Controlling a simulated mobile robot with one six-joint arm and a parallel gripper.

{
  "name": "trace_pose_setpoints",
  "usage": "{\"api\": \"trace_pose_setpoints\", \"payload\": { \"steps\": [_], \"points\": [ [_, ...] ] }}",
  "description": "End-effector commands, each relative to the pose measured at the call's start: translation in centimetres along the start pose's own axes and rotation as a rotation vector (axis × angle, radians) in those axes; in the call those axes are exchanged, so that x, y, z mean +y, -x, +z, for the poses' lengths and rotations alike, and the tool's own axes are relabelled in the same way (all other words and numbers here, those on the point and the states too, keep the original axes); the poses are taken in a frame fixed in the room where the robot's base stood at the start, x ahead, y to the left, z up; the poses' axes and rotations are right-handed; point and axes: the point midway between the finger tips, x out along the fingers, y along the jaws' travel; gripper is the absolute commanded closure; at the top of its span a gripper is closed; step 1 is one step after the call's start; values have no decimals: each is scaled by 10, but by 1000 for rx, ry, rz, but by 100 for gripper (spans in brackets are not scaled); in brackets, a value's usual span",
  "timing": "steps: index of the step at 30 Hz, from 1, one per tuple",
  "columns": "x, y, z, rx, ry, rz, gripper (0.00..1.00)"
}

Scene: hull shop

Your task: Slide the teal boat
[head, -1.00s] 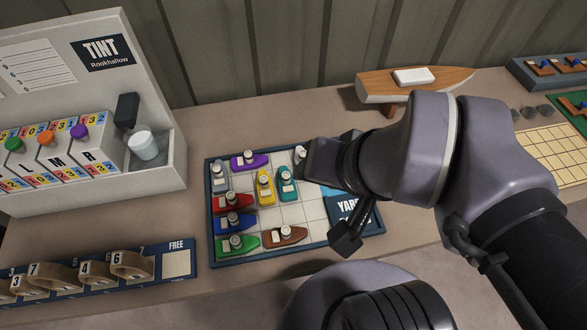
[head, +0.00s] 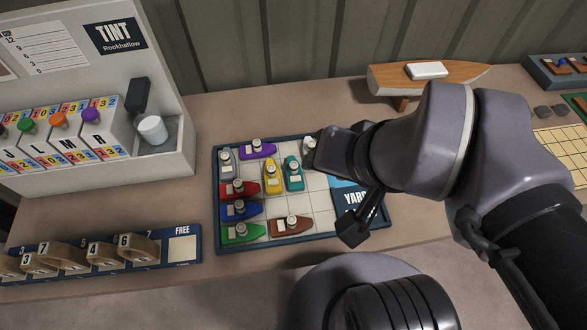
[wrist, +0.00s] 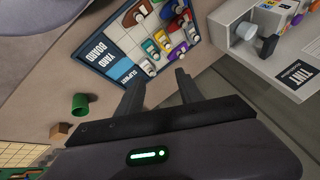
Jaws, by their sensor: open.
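The teal boat (head: 293,175) sits upright on the yard board (head: 318,230), just right of the yellow boat (head: 269,178). It also shows in the wrist view (wrist: 149,48). My gripper (head: 337,192) is open over the right part of the board, right of the teal boat and not touching it. In the wrist view my two fingers (wrist: 157,78) are apart with nothing held between them.
Purple (head: 257,149), red (head: 239,189), blue (head: 240,209), green (head: 242,232) and brown (head: 291,225) boats share the board. Bare squares lie below the teal boat. A tint stand (head: 150,95) is left; a wooden hull model (head: 420,78) is behind.

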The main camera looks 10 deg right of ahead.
Motion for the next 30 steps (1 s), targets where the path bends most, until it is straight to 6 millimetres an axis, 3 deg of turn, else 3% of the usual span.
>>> {"api": "trace_pose_setpoints", "payload": {
  "steps": [7, 11, 15, 18, 22, 30],
  "points": [
    [-1, 0, -2, -5, 2, 3, 57],
    [-15, -9, -35, -95, 31, 59, 57],
    [-36, -60, -88, -254, 101, 166, 57],
    [-43, -110, -106, -349, 153, 232, 57],
    [-43, -161, -111, -427, 199, 286, 57],
    [-29, -211, -95, -455, 215, 306, 57]
  ]
}}
